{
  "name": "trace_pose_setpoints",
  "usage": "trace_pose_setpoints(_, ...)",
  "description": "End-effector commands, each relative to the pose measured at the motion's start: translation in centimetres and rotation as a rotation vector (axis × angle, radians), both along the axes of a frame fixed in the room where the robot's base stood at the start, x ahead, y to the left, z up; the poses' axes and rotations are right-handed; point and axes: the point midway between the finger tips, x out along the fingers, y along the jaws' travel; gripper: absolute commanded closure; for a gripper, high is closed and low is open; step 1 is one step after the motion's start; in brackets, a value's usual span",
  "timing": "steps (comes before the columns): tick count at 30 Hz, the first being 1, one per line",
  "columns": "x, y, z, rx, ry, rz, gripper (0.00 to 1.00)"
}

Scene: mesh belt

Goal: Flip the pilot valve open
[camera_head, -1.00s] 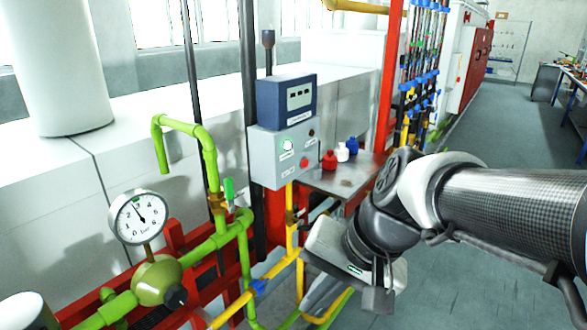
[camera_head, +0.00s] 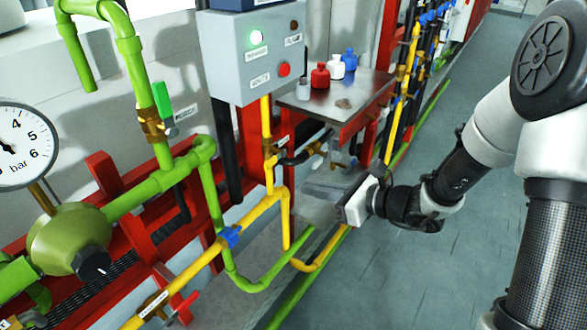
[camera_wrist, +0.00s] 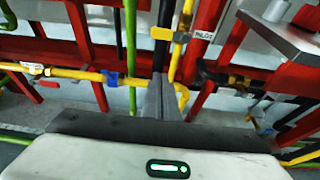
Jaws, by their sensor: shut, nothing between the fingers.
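The pilot valve shows in the wrist view as a yellow and brass fitting (camera_wrist: 168,34) on an upright yellow pipe, beside a white label reading PILOT (camera_wrist: 203,22). In the head view, a brass valve (camera_head: 270,152) sits on the yellow pipe below the grey control box, with a small label beside it. I cannot tell its lever position clearly. My gripper (camera_wrist: 160,85) is shut and empty, its fingers pointing toward the pipes, apart from the valve in the head view. In the head view my gripper (camera_head: 325,192) is low, right of the yellow pipe.
A grey control box (camera_head: 253,50) hangs above. A metal shelf (camera_head: 335,105) holds red, white and blue bottles. A green-handled valve (camera_head: 160,115), pressure gauge (camera_head: 20,145) and red-handled valve (camera_head: 182,305) are at left. Red frame and pipes crowd the area; grey floor (camera_head: 430,270) is clear at right.

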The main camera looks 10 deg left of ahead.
Motion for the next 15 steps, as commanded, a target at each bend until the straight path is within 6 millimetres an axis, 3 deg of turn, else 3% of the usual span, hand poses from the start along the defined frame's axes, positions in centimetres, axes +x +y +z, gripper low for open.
trace_pose_setpoints(9,0.0,0.2,0.0,-0.001,-0.002,0.003,1.0)
trace_pose_setpoints(15,0.8,2.2,-0.9,-0.002,-0.003,0.007,1.0)
